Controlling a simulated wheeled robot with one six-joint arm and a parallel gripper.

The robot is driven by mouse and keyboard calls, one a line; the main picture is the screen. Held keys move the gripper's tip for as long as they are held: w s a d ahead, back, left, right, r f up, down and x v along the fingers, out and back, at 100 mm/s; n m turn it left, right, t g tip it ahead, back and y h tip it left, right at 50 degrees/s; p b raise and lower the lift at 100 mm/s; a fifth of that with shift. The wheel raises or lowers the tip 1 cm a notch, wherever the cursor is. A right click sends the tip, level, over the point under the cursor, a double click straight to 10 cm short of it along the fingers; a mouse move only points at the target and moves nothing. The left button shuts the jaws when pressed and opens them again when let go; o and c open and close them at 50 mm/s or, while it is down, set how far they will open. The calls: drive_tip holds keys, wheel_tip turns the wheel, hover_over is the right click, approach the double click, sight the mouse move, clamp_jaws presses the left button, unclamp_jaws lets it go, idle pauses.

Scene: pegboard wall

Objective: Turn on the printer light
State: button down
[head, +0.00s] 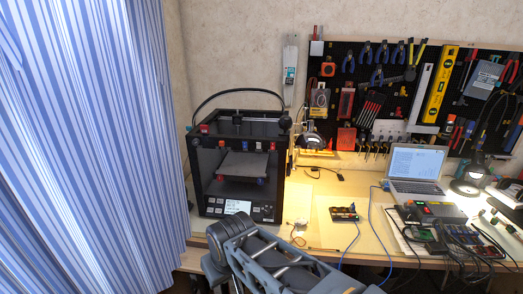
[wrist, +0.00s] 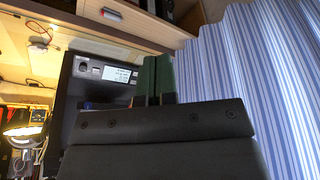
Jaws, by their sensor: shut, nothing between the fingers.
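The black box-framed printer (head: 197,180) stands on the table beside the curtain in the head view. Its inside looks dim, with a grey plate (head: 243,166) in it. Its lower front has a small lit screen (head: 237,207) and small buttons (head: 212,206). In the wrist view, which is turned over, the printer front (wrist: 88,98) and screen (wrist: 117,74) show left of my gripper. My gripper (wrist: 158,62) is shut and empty, its two dark green fingers together. How far its tips are from the printer, I cannot tell. In the head view only my arm shows for certain.
A striped curtain (head: 85,130) hangs left of the printer. A lit lamp (head: 312,142) stands right of it. A tool pegboard (head: 340,62) is behind.

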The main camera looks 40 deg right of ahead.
sight(259, 144)
drive_tip(key=w+d+r+m+t+h+b, duration=0.1)
drive_tip(key=w+d+m+t+b, duration=0.15)
drive_tip(key=w+m+t, duration=0.4)
drive_tip(key=w+d+m+t+h+b, duration=0.1)
drive_tip(key=w+d+m+t+b, duration=0.2)
drive_tip(key=w, duration=0.7)
drive_tip(key=d+r+m+t+h+b, duration=0.2)
drive_tip(key=d+r+m+h, duration=0.4)
drive_tip(key=d+m+h, duration=0.7)
drive_tip(key=m+t+h, duration=0.1)
drive_tip(key=m, duration=0.3)
drive_tip(key=shift+s, duration=0.2)
drive_tip(key=shift+t, duration=0.25)
drive_tip(key=p+x, duration=0.4)
drive_tip(key=x, duration=1)
drive_tip(key=shift+f, duration=0.1)
